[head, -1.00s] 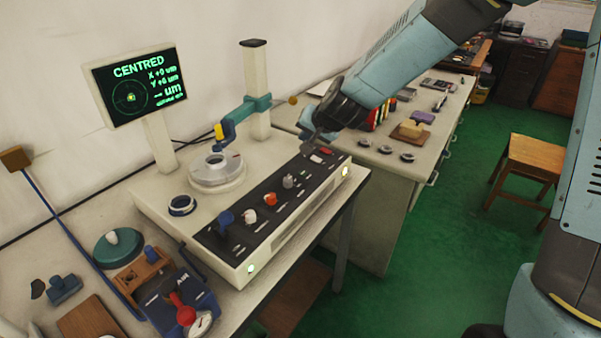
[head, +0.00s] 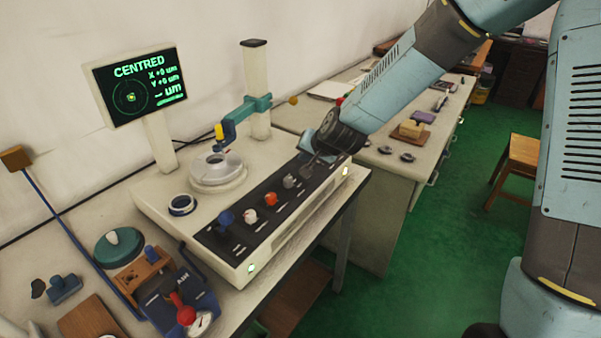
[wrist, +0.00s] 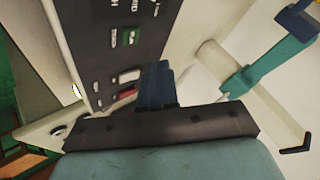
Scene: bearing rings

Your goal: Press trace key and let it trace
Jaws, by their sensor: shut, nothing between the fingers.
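My gripper (head: 306,174) is shut and empty, low over the right end of the instrument's black control panel (head: 240,222). In the wrist view its closed fingers (wrist: 158,70) are beside a white key (wrist: 129,75) and a red key (wrist: 127,94); contact cannot be told. A green key or label (wrist: 132,37) lies farther along the panel. I cannot read which is the trace key. The metal ring (head: 216,166) sits on the round table under the stylus arm (head: 240,112). The screen (head: 134,86) reads CENTRED, with X and Y near +0 um and a dash for the result.
Several knobs (head: 270,199) run along the panel, left of my gripper. The teal stylus arm and its column (head: 256,90) stand behind. A dark-rimmed ring (head: 182,205) lies at the front left. A side bench (head: 420,165) with small parts stands to the right.

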